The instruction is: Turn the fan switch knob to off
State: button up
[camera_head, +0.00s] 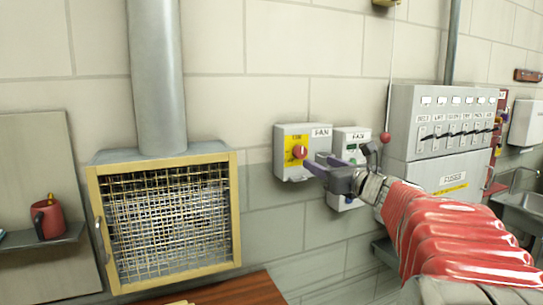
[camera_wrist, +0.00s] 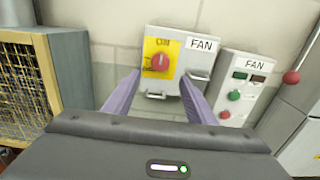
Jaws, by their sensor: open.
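The fan switch box (camera_head: 321,140) is a grey box on the tiled wall with a yellow plate and a "FAN" label. Its red round knob (camera_head: 299,152) sits on the yellow plate; the knob also shows in the wrist view (camera_wrist: 160,62), with a pale mark on its face. My gripper (camera_head: 318,163) is in front of the box, at its lower right in the head view. In the wrist view its two purple fingers (camera_wrist: 158,96) are open and empty, spread to either side of the knob's lower area. I cannot tell how far the fingertips are from the knob.
A second "FAN" box (camera_wrist: 240,88) with green and red buttons is just right of the switch. A fuse cabinet (camera_head: 440,125) and a red ball-ended lever (camera_head: 385,137) are further right. A mesh-fronted vent (camera_head: 170,220) stands left, with bare wall between.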

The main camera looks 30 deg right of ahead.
aim_at(302, 154)
jog(key=w, duration=1)
jog(key=shift+w+d, duration=0.15)
jog(key=shift+d, duration=0.15)
jog(key=shift+c, duration=0.5)
jog(key=c, duration=0.9)
jog(key=shift+d, duration=0.15)
jog(key=shift+c, duration=0.2)
